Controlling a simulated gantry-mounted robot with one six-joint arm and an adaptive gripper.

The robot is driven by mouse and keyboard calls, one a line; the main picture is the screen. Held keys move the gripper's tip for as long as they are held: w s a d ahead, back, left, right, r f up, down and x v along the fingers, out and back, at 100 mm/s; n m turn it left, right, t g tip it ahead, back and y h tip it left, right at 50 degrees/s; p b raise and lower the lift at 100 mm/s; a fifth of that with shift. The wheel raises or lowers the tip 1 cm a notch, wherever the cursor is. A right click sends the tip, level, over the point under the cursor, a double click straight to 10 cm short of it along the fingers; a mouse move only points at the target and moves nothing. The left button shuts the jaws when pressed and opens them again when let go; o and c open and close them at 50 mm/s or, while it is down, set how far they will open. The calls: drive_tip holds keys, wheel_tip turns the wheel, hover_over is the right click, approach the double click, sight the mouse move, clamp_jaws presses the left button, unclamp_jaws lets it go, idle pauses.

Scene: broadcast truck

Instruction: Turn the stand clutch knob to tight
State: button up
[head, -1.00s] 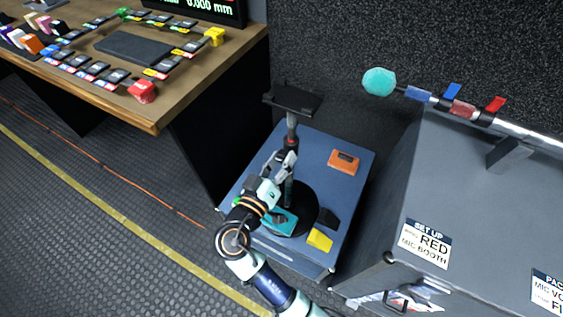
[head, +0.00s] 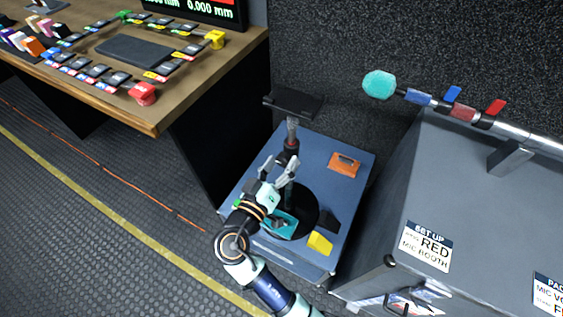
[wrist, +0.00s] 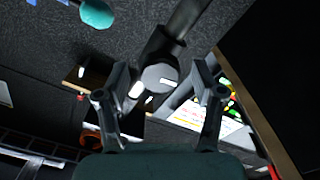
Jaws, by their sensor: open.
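The stand (head: 291,130) rises from a round black base on the blue cart top, with a flat dark plate at its top. Its clutch knob shows in the wrist view as a round grey face (wrist: 158,78) with a white mark, on a dark collar around the pole. My gripper (head: 281,161) is at the upper pole in the head view, just below the collar. In the wrist view my gripper (wrist: 162,74) is open, its fingers on either side of the knob with gaps. I cannot tell how deep the knob sits between them. The head view hides the knob's face.
The blue cart top (head: 325,150) also bears an orange box (head: 344,164), a yellow block (head: 320,243) and a teal item (head: 283,224). A wooden desk (head: 185,85) stands left. A grey case (head: 460,190) with a microphone boom (head: 440,102) stands right.

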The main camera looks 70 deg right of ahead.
drive_tip(key=w+a, duration=0.1)
drive_tip(key=a, duration=1)
drive_tip(key=shift+w+a, duration=0.25)
drive_tip(key=shift+a, duration=0.05)
drive_tip(key=w+a+r+n+t+y+p, duration=0.7)
drive_tip(key=w+a+r+t+y+p, duration=0.3)
drive_tip(key=p, duration=0.4)
drive_tip(key=s+a+r+n+t+y+p, duration=0.1)
drive_tip(key=a+r+n+t+y+p, duration=0.6)
drive_tip(key=a+r, duration=0.75)
wheel_tip(320, 180, up, 36)
drive_tip(key=m+g+p, duration=0.1)
drive_tip(key=p, duration=3.4)
drive_tip(key=shift+g+y+p, duration=0.3)
drive_tip(key=shift+y, duration=0.1)
